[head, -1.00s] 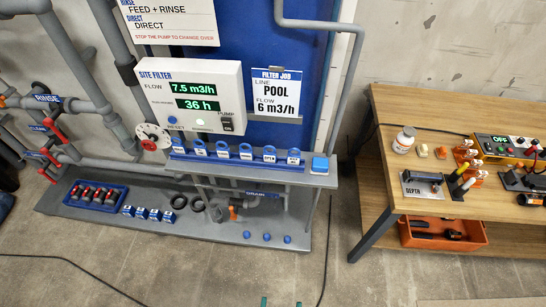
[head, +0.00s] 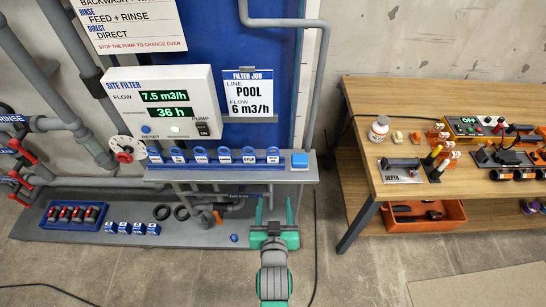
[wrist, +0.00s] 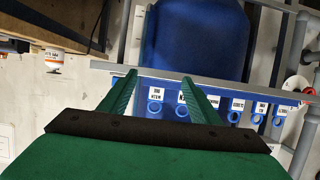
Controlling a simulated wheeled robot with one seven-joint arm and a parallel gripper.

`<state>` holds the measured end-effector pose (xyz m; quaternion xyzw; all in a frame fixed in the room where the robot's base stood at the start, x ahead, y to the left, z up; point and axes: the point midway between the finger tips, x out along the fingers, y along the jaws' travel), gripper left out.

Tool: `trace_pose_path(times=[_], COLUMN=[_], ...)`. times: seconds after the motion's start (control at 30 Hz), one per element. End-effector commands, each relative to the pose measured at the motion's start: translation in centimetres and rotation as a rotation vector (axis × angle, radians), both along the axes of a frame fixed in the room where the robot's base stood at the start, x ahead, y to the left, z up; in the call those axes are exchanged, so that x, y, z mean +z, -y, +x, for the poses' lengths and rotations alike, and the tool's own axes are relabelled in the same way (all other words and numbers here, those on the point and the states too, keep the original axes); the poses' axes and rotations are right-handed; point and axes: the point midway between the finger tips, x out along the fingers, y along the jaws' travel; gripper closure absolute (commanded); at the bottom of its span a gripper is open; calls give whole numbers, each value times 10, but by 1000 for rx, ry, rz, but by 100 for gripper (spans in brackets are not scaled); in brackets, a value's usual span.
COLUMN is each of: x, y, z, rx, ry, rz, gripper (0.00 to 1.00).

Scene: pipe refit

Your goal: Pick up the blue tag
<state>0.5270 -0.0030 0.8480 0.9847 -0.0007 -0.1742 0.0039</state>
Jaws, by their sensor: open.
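Several blue tags (head: 224,155) with round ring tops and white labels stand in a row along the grey shelf below the filter panel. I cannot tell which one the task means. In the wrist view the row of blue tags (wrist: 233,117) appears upside down beyond the fingers. My green gripper (head: 274,207) is open and empty, pointing toward the shelf from in front and below its right end. No tag is between the jaws in a grip.
A blue square block (head: 299,160) sits at the shelf's right end. The filter panel (head: 163,103) is above the tags. A wooden bench (head: 440,180) stands at right. The floor in front is clear.

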Motion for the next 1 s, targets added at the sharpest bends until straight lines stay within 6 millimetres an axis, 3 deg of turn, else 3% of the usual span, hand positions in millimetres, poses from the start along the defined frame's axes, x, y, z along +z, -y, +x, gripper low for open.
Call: trace_pose_path(times=[0.03, 0.2, 0.47, 1.0], x=[11, 38, 63, 44], y=[0, -1, -2, -3], z=[19, 63, 95, 150], rx=[0, -1, 0, 0], ry=[4, -17, -39, -42], rz=[1, 4, 8, 8], gripper=[43, 43, 43, 43])
